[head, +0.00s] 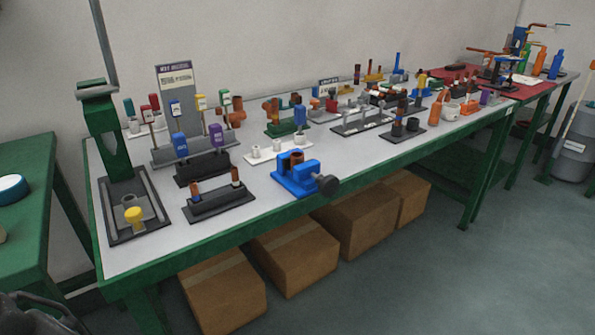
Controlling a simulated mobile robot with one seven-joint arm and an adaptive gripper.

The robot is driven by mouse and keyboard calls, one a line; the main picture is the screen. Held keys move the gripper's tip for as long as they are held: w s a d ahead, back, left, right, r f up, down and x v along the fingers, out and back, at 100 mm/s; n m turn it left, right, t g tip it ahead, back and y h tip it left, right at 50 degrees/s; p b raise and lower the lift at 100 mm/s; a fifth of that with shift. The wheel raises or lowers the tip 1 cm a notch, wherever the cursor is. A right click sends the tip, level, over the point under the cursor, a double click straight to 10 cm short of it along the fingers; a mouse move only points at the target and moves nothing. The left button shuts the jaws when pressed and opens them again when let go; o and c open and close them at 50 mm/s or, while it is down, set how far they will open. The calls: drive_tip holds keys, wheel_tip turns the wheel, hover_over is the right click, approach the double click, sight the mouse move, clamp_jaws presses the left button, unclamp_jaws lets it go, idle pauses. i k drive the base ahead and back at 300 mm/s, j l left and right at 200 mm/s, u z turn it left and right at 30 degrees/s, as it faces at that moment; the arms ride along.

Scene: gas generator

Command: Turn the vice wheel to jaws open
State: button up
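A blue vice (297,179) stands near the front edge of the long workbench, about the middle of the head view. Its dark round wheel (327,186) sticks out at the right, over the bench's front edge. A copper-brown cylindrical piece (296,158) shows at the jaws; I cannot tell how tightly they sit against it. A dark part at the bottom left corner may be my arm; its fingertips do not show. Nothing is seen touching the vice or its wheel.
The grey workbench top (130,256) holds several racks and fittings, with a black rack (218,203) left of the vice. Cardboard boxes (293,253) sit beneath. A green table (28,205) stands at left. The floor (420,285) in front is clear.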

sight(328, 185)
drive_tip(key=l, duration=0.8)
drive_tip(key=k+l, duration=0.1)
drive_tip(key=l, duration=0.65)
drive_tip(key=u, duration=0.05)
